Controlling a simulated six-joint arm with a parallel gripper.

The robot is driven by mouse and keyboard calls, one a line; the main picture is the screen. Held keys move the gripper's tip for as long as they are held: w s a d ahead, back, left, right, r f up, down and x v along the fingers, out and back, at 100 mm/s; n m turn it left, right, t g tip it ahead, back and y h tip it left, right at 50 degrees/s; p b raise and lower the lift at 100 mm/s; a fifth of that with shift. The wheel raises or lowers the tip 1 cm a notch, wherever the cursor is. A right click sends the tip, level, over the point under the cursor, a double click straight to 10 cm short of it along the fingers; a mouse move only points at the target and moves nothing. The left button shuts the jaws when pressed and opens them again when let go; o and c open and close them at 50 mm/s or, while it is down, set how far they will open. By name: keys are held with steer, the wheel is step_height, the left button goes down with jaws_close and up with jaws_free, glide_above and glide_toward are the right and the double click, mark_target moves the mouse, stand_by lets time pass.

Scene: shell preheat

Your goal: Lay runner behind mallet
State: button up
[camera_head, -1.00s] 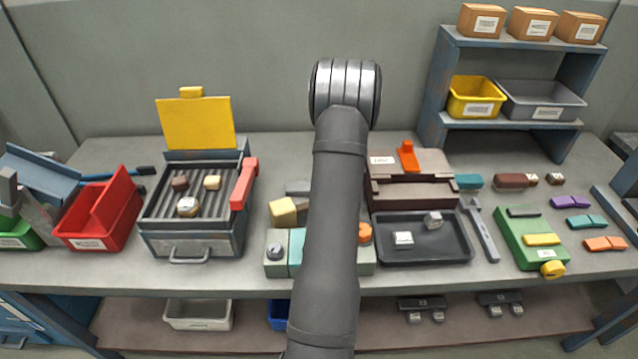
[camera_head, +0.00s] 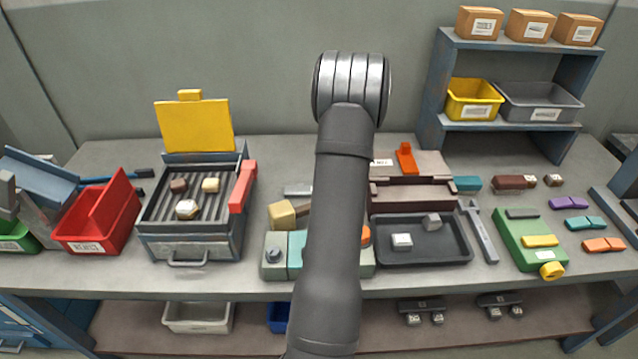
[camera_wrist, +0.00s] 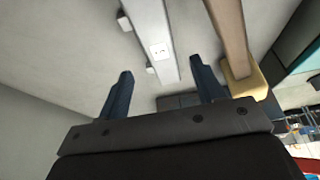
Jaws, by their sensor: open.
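A pale grey bar with a small white label and small side blocks, apparently the runner (camera_wrist: 157,42), lies on the bench in the wrist view. Its end (camera_head: 297,190) shows left of my arm in the head view. The mallet has a yellow head (camera_head: 281,214) and a wooden handle (camera_wrist: 229,30); my arm hides most of the handle in the head view. The bar lies behind the mallet head, apart from it. My gripper (camera_wrist: 162,85) is open, its dark blue fingers apart with the bar's near end appearing between them. My arm hides it in the head view.
A grill-like heater (camera_head: 195,210) with a raised yellow lid and a red bin (camera_head: 98,220) stand left. A brown box (camera_head: 415,192), dark tray (camera_head: 420,252) and wrench (camera_head: 479,232) are right. A teal-and-green block (camera_head: 277,256) sits in front. The back of the bench left of my arm is clear.

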steer(key=v, duration=0.6)
steer(key=shift+r, duration=0.2)
steer(key=shift+d+f, duration=0.1)
steer(key=x, duration=1.2)
steer(key=shift+r, duration=1.9)
steer(key=shift+f, duration=0.1)
